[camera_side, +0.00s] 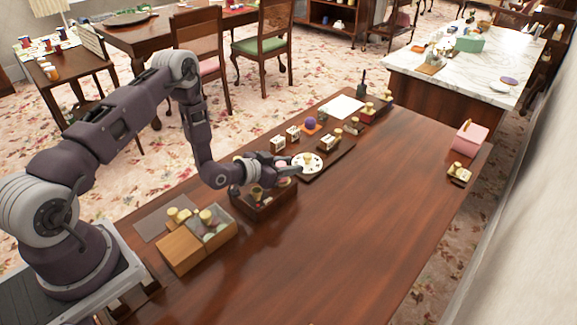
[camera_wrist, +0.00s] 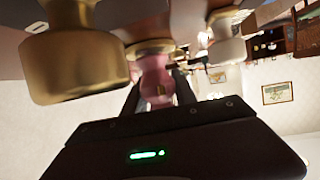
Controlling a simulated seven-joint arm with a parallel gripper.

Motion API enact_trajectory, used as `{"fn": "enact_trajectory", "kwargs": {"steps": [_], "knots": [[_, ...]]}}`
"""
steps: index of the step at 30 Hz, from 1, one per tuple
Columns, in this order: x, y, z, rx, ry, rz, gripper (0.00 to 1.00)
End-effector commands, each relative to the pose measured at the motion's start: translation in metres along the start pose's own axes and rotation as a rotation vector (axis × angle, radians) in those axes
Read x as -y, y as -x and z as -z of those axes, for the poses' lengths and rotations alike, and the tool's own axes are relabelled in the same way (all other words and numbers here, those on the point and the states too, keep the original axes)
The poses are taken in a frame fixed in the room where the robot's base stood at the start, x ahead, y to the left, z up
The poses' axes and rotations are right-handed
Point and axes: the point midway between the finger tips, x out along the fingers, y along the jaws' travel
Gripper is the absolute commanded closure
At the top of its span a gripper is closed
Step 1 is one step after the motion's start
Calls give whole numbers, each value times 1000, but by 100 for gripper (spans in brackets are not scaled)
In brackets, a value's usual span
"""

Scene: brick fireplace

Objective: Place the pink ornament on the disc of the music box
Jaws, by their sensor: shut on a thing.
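The white disc (camera_side: 303,170) with dark marks lies on a dark flat base on the table, with a small gold-topped piece on it. My gripper (camera_side: 290,169) is beside the disc's left edge, above the dark open box. In the wrist view my gripper (camera_wrist: 158,92) is shut on the pink ornament (camera_wrist: 155,76), which has a gold-coloured end. Pink also shows faintly at the gripper in the side view, too small to make out. I cannot tell whether the ornament touches anything else.
A dark compartment box (camera_side: 266,207) with small items stands under my gripper. A wooden box (camera_side: 183,250) with a clear-sided part is nearer my base. Small cubes and a purple ball (camera_side: 311,122) stand behind the disc. The table's right front is clear.

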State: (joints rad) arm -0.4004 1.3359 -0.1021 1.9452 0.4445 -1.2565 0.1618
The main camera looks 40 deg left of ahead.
Motion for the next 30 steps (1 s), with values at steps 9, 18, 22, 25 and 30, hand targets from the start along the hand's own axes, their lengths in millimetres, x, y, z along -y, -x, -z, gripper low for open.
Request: {"fn": "enact_trajectory", "kwargs": {"steps": [9,18,22,25,30], "knots": [[0,-1,-3,0,1,0,100],[0,-1,-2,0,1,0,45],[0,-1,-1,0,0,0,45],[0,7,0,2,1,0,45],[1,45,0,4,3,1,45]]}}
